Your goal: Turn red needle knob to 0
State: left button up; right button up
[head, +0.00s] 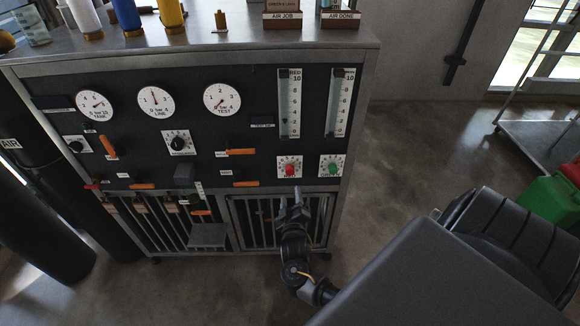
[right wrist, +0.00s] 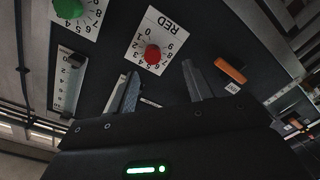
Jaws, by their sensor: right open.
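The red needle knob (head: 290,170) sits on a white numbered dial plate at the lower right of the dark panel. In the right wrist view the red knob (right wrist: 152,54) shows with its plate marked RED, upside down; its exact setting is too small to read. My right gripper (head: 291,203) is in front of the lower grille, just below the red knob. In the wrist view its two fingers (right wrist: 162,84) are apart, with nothing between them, pointing toward the knob and not touching it. The RED scale tube (head: 289,105) stands above the knob. My left gripper is not in view.
The green knob (head: 331,167) is just right of the red one, below a second scale tube (head: 340,103). Orange handles (head: 242,152), a black selector knob (head: 178,142) and round gauges (head: 222,99) fill the panel further left.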

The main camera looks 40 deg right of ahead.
aim_at(290, 173)
jog(key=b+x, duration=0.1)
jog(key=x, duration=0.2)
jog(key=r+b+x, duration=0.1)
jog(key=b+x, duration=0.1)
jog(key=x, duration=0.1)
jog(key=b+x, duration=0.2)
jog(key=x, duration=0.1)
jog(key=shift+d+r, duration=0.2)
jog(key=shift+r, duration=0.05)
jog(key=shift+w+d+r, duration=0.1)
jog(key=shift+r, duration=0.05)
jog(key=shift+w+d, duration=0.25)
jog(key=shift+w, duration=0.1)
grip_shut()
